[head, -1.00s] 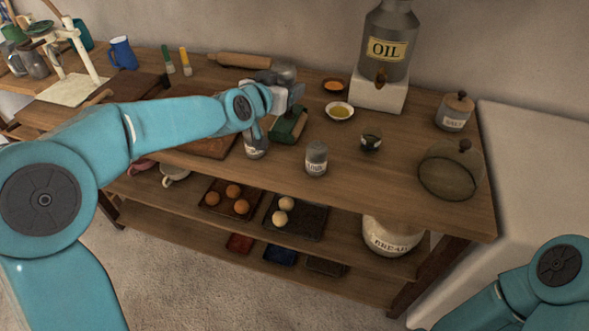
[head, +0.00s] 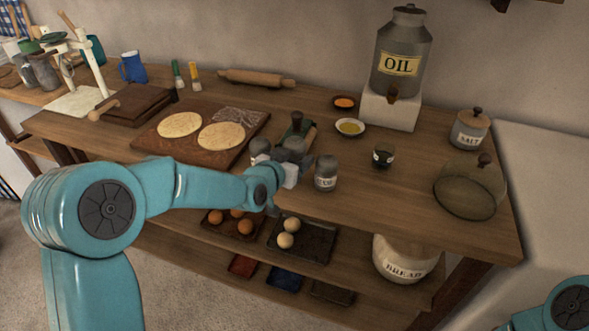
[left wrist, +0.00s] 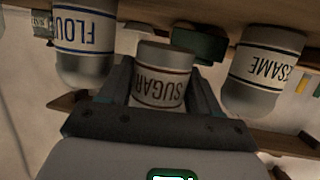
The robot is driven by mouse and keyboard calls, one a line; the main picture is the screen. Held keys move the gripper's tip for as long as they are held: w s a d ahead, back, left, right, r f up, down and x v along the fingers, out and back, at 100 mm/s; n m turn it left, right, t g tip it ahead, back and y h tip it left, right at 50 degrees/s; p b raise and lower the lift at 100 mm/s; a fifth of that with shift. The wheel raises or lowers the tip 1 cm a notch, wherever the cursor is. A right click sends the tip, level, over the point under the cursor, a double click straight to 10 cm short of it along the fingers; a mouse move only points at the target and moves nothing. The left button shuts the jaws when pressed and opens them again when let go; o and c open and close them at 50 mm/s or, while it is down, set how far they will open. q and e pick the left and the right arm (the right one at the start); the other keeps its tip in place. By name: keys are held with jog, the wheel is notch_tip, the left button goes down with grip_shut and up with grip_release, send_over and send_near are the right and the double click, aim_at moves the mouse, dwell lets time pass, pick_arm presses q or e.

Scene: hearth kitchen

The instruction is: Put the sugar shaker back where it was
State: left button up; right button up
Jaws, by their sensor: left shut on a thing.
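The sugar shaker (left wrist: 161,88) is between the fingers of my left gripper (left wrist: 163,92), which is shut on it; its label reads upside down in this view. In the head view my left gripper (head: 291,168) is at the table's front edge, and the shaker's grey top (head: 294,144) shows just behind it. The flour shaker (left wrist: 84,40) stands on one side of it and the sesame shaker (left wrist: 262,68) on the other, with small gaps. I cannot tell whether the sugar shaker's base touches the table. My right gripper is not in view.
A dark green object (head: 299,126) stands close behind the sugar shaker. A board with flatbreads (head: 190,148) lies to the left. A yellow-filled bowl (head: 350,127), a small dark jar (head: 383,156) and a glass dome (head: 469,192) are to the right. Shelves with trays (head: 303,241) lie below.

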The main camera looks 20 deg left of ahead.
pick_arm(q)
notch_tip(320, 180, down, 3)
jog(key=shift+f, duration=0.1)
jog(key=shift+f+b, duration=0.1)
jog(key=shift+b, duration=0.2)
jog(key=o, duration=0.9)
jog(key=shift+c, duration=0.2)
